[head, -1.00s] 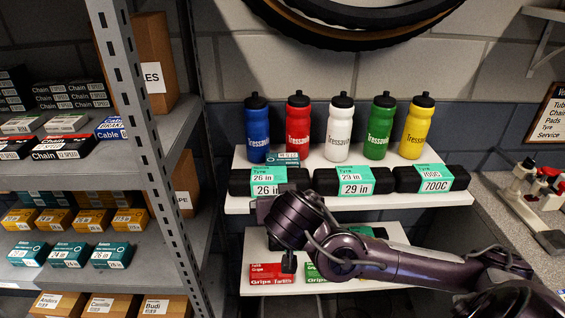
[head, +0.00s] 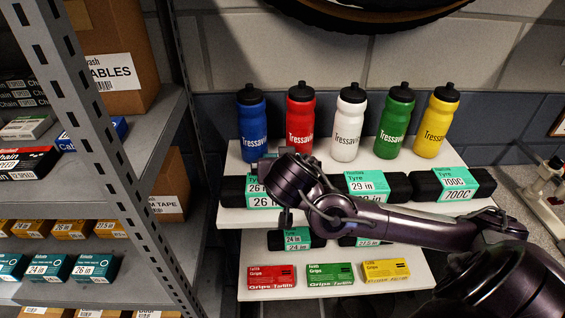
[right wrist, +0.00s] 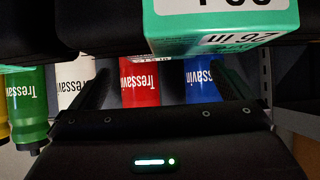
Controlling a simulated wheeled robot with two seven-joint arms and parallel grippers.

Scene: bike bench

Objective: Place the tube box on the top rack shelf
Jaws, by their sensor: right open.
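A tyre label (right wrist: 220,25) shows close by there. I see nothing clearly held between the fingers. The rack (head: 150,148) stands at left, with several teal boxes (head: 95,268) on a lower shelf. My left gripper is out of view.
Several bottles stand behind the tyres, including blue (head: 252,130), red (head: 300,120) and white (head: 348,130). Grips boxes (head: 330,274) line the lower white shelf. A large brown carton (head: 115,60) occupies the rack's upper shelf.

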